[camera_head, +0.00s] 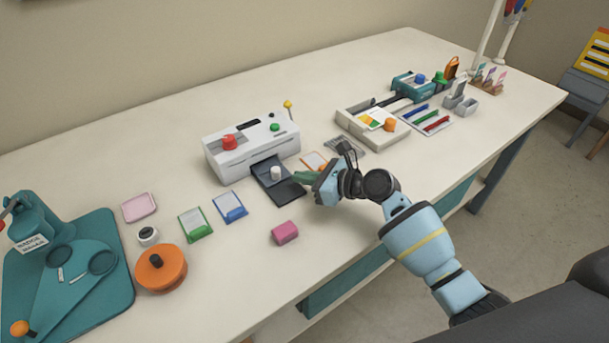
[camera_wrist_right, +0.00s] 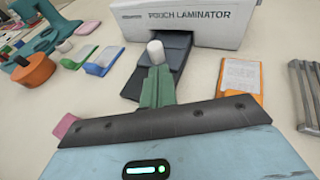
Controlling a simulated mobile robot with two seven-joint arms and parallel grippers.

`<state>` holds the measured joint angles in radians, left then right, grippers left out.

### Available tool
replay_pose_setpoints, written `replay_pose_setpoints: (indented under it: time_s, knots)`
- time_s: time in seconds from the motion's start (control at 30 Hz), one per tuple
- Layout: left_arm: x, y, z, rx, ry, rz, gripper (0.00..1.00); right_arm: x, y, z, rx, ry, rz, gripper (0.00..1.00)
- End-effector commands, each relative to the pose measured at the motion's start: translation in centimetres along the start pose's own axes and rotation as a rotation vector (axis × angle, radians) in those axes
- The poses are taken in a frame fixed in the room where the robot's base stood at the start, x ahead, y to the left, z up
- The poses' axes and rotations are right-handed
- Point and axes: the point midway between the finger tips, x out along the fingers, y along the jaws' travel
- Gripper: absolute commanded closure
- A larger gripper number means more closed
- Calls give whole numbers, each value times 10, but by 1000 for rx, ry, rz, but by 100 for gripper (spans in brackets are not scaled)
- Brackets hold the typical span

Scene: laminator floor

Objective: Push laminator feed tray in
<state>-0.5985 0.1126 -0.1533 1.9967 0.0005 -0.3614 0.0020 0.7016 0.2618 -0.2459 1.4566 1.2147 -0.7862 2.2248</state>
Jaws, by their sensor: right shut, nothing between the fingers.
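The white pouch laminator (camera_head: 250,147) stands on the table, with a red knob and a green button on top. Its dark feed tray (camera_head: 284,190) sticks out of the front slot, with a white knob (camera_head: 275,173) standing on it. In the right wrist view the laminator (camera_wrist_right: 190,22), the tray (camera_wrist_right: 135,83) and the white knob (camera_wrist_right: 156,50) lie straight ahead. My right gripper (camera_head: 298,176) is at the tray's right side in the head view. Its green fingers (camera_wrist_right: 157,78) are shut and empty, close to the knob; whether they touch it cannot be told. My left gripper is out of view.
An orange-framed card (camera_head: 315,160) lies right of the tray. Blue (camera_head: 230,207) and green (camera_head: 195,225) card holders lie left, a pink block (camera_head: 285,233) in front. A beige trimmer (camera_head: 355,119) stands farther right. An orange round container (camera_head: 160,268) stands front left.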

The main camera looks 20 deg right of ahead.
Motion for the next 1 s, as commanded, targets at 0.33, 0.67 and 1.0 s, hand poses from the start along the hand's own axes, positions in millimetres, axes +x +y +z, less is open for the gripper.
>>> replay_pose_setpoints:
  time_s: [0.33,0.67,1.0]
  knots:
    - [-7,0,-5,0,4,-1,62,-61,0,1,-3,-1,-3,100]
    - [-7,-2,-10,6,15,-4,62,-98,1,0,-1,0,0,100]
    - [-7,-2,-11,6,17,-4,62,-101,0,0,0,0,0,100]
